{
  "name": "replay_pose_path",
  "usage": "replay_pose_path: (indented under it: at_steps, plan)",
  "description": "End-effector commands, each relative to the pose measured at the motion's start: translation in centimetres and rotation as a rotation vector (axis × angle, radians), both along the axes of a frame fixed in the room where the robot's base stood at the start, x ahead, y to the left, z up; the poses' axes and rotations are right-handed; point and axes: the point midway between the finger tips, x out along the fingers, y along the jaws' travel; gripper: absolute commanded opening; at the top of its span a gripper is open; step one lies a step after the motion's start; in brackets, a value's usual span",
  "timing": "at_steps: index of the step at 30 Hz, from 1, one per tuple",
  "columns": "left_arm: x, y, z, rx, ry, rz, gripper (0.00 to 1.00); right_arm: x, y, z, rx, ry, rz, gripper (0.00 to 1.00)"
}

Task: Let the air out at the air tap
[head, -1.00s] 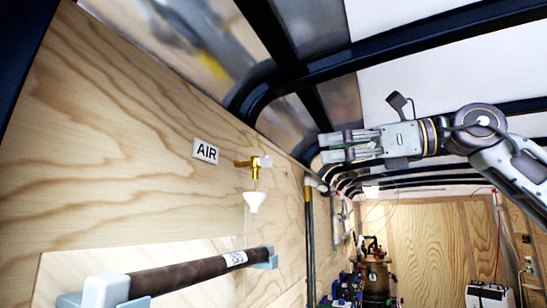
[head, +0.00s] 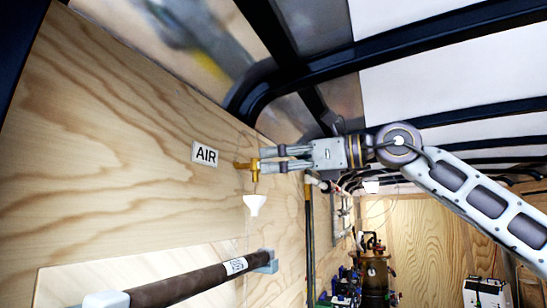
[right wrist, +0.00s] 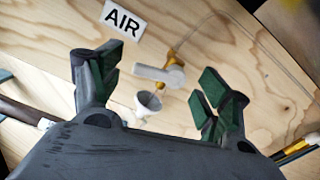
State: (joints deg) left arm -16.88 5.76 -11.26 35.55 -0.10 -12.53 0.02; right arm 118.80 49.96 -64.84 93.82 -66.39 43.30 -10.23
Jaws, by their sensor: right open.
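The brass air tap (head: 243,166) sticks out of the plywood wall beside the AIR label (head: 205,153). In the right wrist view the tap's pale grey handle (right wrist: 158,74) lies between my open fingers, with the label (right wrist: 124,20) above left. A white funnel (head: 254,204) hangs below the tap; it also shows in the right wrist view (right wrist: 149,104). My right gripper (head: 262,160) is open, its fingertips at the tap in the head view and partly hiding it. Whether a finger touches the handle I cannot tell. My left gripper is not in view.
A dark roll (head: 190,280) on grey brackets runs along the wall below the funnel. Dark roof ribs (head: 440,50) arch overhead. A brown metal vessel (head: 374,275) and other gear stand at the far end. Space in front of the wall is free.

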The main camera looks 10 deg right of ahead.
Motion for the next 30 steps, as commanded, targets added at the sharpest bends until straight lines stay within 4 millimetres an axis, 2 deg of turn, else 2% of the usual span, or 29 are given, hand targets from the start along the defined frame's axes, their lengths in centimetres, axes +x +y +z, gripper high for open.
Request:
replay_pose_path:
  at_steps: [6,16,26,30]
  plan:
    - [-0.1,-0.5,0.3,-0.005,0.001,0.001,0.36,0.7,1.1,0.0,-0.001,-0.001,0.000,0.77]
    - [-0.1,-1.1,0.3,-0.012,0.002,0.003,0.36,0.7,1.2,0.0,-0.001,-0.001,0.000,0.76]
    - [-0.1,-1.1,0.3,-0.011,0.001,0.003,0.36,0.7,1.1,0.0,0.000,0.000,0.000,0.33]
    - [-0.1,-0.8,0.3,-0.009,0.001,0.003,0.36,0.7,1.1,0.0,-0.001,-0.002,0.000,0.31]
